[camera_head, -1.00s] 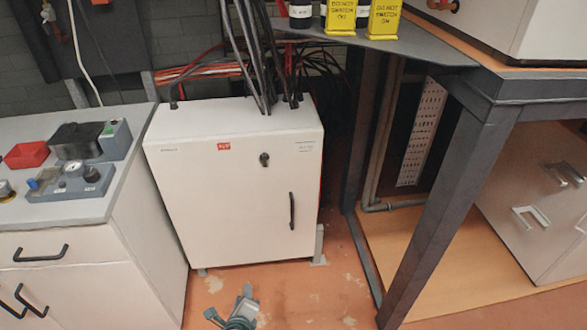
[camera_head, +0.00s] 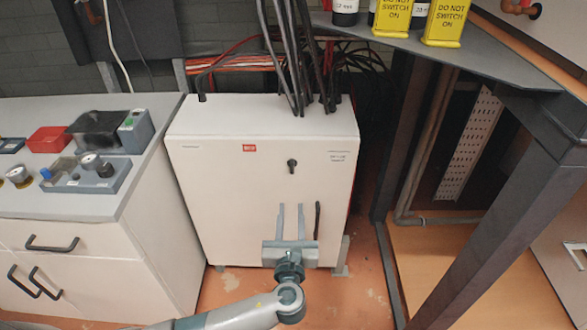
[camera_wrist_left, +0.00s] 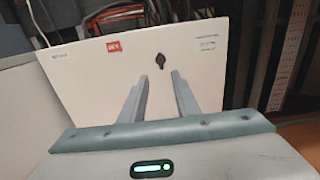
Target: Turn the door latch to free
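The white cabinet (camera_head: 240,180) stands in the middle, its door closed. The small black door latch (camera_head: 292,166) sits on the upper right part of the door; it also shows in the left wrist view (camera_wrist_left: 162,61). A black vertical handle (camera_head: 317,219) is lower on the door. My left gripper (camera_head: 291,208) is open and empty in front of the door, below the latch in the head view. In the left wrist view its fingers (camera_wrist_left: 160,85) are apart, with the latch just beyond and between their tips. My right gripper is not in view.
A grey-topped drawer unit (camera_head: 150,185) with instruments and a red box (camera_head: 48,140) stands at the left. A dark metal table frame (camera_head: 520,220) is at the right. Black cables (camera_head: 290,60) rise from the cabinet top.

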